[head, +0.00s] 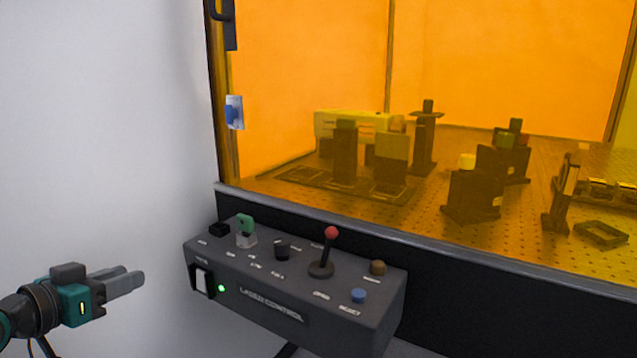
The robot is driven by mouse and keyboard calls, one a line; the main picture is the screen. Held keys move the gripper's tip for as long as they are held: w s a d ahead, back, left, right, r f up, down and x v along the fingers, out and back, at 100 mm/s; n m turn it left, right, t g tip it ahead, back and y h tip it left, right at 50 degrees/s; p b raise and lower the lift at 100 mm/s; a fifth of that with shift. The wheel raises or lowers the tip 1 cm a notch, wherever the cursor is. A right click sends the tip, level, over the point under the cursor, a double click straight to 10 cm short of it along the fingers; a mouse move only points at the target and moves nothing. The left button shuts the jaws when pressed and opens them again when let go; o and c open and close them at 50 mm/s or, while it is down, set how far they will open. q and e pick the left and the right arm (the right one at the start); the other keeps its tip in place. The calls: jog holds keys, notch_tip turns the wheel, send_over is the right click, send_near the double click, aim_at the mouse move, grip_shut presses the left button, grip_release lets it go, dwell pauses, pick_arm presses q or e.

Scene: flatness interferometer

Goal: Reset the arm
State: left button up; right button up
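My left gripper (131,275) is at the lower left of the head view, in front of the white wall. It points to the right, towards the control box, and is apart from it. Its two grey fingers overlap from this angle, so the gap between them cannot be judged. I see nothing held at its tips. My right arm and gripper are not in view.
A dark control box (250,308) has a red-topped joystick (330,234), a green-topped switch (245,226), a blue button (358,295) and a lit green lamp (221,288). Behind it, an orange window (310,60) encloses an optics table. A white wall (100,120) stands at left.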

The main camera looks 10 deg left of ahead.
pick_arm(q)
jog(key=s+d+f+g, duration=0.1)
jog(key=s+d+f, duration=0.15)
jog(key=f, duration=0.35)
jog(key=s+d+f+g, duration=0.1)
jog(key=d+f, duration=0.2)
jog(key=f, duration=0.4)
jog(key=s+d+f+g, duration=0.1)
jog(key=s+d+f, duration=0.3)
jog(key=d, duration=0.2)
jog(key=s+d+f+m, duration=0.1)
jog(key=s+d+f, duration=0.25)
jog(key=d, duration=0.35)
jog(key=s+d+f+g, duration=0.1)
jog(key=s+d+f, duration=0.25)
jog(key=d, duration=0.25)
jog(key=s+a+r+y+p, duration=0.1)
jog(key=a+r+p, duration=0.2)
jog(key=r+p, duration=0.5)
jog(key=p, duration=0.5)
jog(key=shift+r, duration=0.15)
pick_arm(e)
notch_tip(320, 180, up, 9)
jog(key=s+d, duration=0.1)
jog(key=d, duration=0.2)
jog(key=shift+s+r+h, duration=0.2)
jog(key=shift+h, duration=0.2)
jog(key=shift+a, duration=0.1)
